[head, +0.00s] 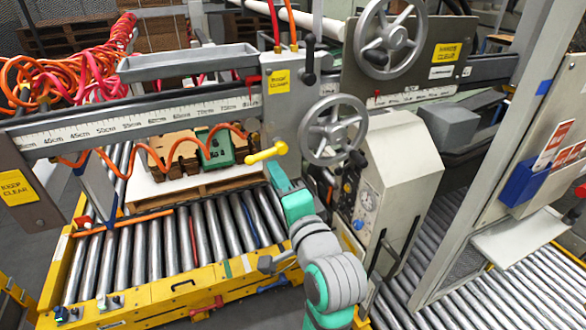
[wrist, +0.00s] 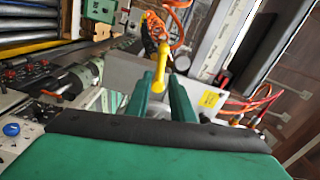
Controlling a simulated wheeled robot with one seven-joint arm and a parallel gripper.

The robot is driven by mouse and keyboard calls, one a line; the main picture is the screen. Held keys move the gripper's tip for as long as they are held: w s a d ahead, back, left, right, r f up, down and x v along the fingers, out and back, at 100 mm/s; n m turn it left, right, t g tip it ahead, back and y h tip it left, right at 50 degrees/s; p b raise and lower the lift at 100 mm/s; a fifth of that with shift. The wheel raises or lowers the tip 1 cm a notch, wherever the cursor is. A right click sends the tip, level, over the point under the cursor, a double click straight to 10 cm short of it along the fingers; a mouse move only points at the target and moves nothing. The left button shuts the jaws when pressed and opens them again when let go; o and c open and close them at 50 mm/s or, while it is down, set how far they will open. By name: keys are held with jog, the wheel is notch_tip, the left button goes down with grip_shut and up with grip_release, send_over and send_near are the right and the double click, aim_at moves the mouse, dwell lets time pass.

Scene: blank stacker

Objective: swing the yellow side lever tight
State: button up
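The yellow side lever (head: 267,153) sticks out from the side of the grey housing on the measuring rail, slanting slightly down to the left, with a round knob at each end. My gripper (head: 275,170) is just below it in the head view. In the wrist view the lever (wrist: 155,28) stretches away from me, with its near knob showing at the gap between the two green fingers of my gripper (wrist: 163,77). The fingers are apart and the gripper is open. I cannot tell whether either finger touches the lever.
The grey housing (head: 290,92) and a handwheel (head: 333,130) stand right of the lever. A cream control box (head: 398,165) is close to my arm's right. An orange coiled hose (head: 185,135) hangs left of the lever. Below lies a roller conveyor (head: 165,245) with a loaded pallet.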

aim_at(263, 158)
jog(key=shift+w+a, duration=0.95)
jog(key=shift+w, duration=0.25)
jog(key=shift+x, duration=2.65)
jog(key=d+f+n, duration=0.1)
jog(key=n, duration=0.3)
jog(key=d+f+n, duration=0.1)
jog(key=n, duration=0.3)
jog(key=w+d+f+n, duration=0.1)
jog(key=f+n, duration=0.1)
jog(key=n, duration=0.2)
jog(key=shift+w+d+n, duration=0.15)
jog(key=shift+d+n, duration=0.15)
jog(key=shift+d, duration=0.1)
jog(key=n, duration=0.1)
jog(key=d+n, duration=0.1)
jog(key=n, duration=0.1)
jog(key=shift+w+d+f+n, duration=0.15)
jog(key=shift+w+d+n, duration=0.15)
jog(key=shift+n, duration=0.1)
jog(key=v, duration=0.9)
jog(key=shift+s, duration=0.1)
